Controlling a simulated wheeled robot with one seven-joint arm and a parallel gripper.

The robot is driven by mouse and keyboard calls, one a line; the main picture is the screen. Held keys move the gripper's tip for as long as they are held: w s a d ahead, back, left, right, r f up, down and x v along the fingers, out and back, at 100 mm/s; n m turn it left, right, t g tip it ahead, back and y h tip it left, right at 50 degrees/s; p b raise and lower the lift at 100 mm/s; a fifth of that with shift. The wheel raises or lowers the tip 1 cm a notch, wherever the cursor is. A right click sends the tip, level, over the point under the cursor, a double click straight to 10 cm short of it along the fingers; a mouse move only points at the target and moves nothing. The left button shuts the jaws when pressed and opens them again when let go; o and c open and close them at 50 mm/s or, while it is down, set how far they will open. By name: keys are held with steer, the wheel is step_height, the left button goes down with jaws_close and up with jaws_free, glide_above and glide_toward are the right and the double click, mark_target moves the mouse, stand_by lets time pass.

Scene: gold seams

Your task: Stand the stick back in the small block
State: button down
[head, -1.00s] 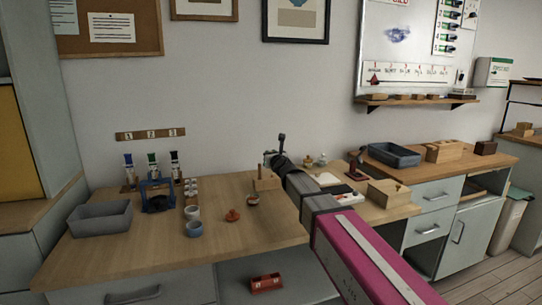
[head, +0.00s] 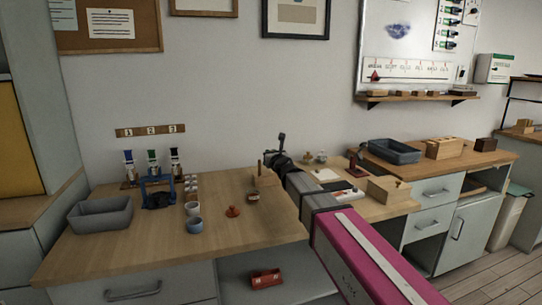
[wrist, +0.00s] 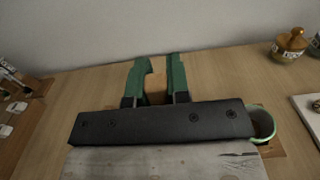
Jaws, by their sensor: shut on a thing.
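My gripper (wrist: 158,75) has two green fingers closed on a light wooden piece (wrist: 156,88), which seems to be the stick; the black mount hides its lower part. In the head view, a thin upright wooden stick (head: 259,170) shows just left of my dark wrist, above the table. A brown wooden shape, perhaps the small block (head: 265,182), shows low beside my arm and is partly hidden. I cannot tell whether the stick touches it or sits in a hole.
A green-rimmed cup (wrist: 263,122) lies close right of my gripper. A gold-lidded jar (wrist: 290,45) stands farther right.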

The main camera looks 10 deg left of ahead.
steer(key=c, duration=1)
jaws_free()
steer(key=shift+v, duration=2.5)
steer(key=shift+s, duration=0.1)
steer(key=v, duration=1)
steer(key=shift+s+d, duration=0.25)
steer(key=shift+d, duration=0.05)
